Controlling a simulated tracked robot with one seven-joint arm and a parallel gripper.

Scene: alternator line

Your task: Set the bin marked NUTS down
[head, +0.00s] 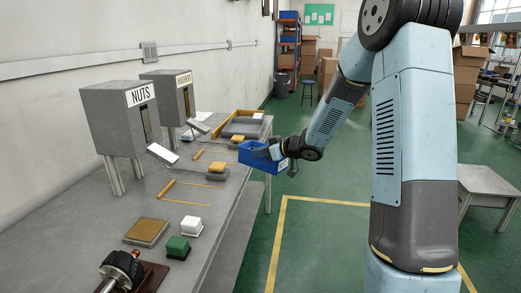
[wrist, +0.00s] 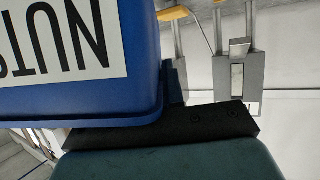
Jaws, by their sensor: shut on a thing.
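The blue bin (head: 252,157) is in my gripper (head: 271,152), at the right edge of the grey bench in the head view. In the wrist view the bin (wrist: 140,95) fills the upper left, and its white NUTS label (wrist: 60,40) reads upside down. A black finger (wrist: 165,132) of my gripper lies against the bin there. The gripper is shut on the bin. The head view does not show clearly whether the bin touches the bench. The inside of the bin is mostly hidden.
A grey dispenser marked NUTS (head: 113,118) and one marked WASHERS (head: 168,98) stand on the bench (head: 85,215). Yellow strips (head: 185,192) mark an empty spot before the NUTS dispenser. A green block (head: 178,247), a white block (head: 188,227) and a rotor (head: 122,268) stand nearer.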

